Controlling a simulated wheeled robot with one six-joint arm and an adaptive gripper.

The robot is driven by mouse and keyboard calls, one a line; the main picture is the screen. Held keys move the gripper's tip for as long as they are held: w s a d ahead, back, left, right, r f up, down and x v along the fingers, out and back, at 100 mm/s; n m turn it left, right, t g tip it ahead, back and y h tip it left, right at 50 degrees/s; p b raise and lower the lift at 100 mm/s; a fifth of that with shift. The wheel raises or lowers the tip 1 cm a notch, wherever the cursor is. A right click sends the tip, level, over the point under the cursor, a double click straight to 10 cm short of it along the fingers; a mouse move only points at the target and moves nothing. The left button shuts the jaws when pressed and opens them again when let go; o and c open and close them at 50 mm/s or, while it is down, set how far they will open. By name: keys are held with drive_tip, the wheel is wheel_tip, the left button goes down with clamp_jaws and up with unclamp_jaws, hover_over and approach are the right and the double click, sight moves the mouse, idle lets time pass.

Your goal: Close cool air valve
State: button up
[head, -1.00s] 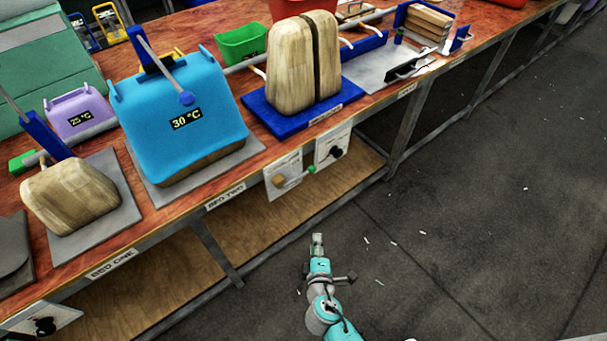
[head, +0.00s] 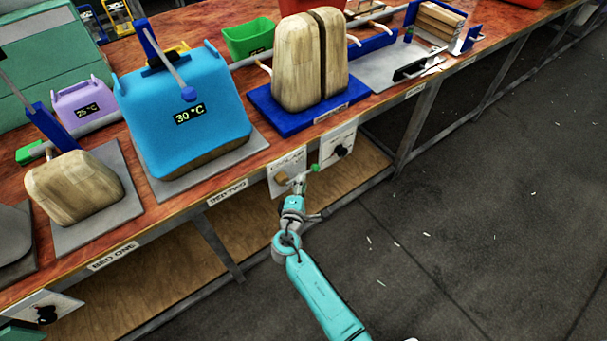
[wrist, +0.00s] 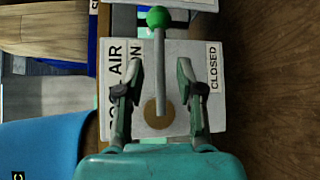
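The cool air valve panel (head: 289,166) is a pale plate on the bench's front edge. It also shows in the wrist view (wrist: 175,55), with "AIR" at left and "CLOSED" at right; other lettering is partly hidden by a finger. A grey lever (wrist: 160,70) runs straight up there from a brass hub (wrist: 158,113) to a green knob (wrist: 158,17). In the head view the knob (head: 315,168) points right from the hub (head: 282,178). My gripper (wrist: 159,75) is open, one finger each side of the lever with gaps between.
A second panel with a black knob (head: 340,151) is just right of the valve. Above on the bench are a blue-based split wooden form (head: 311,62) and a blue 30 °C press (head: 185,115). A plywood shelf (head: 165,275) lies below. The floor at right is mostly clear.

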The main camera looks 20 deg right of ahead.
drive_tip(key=shift+x, duration=2.25)
clamp_jaws()
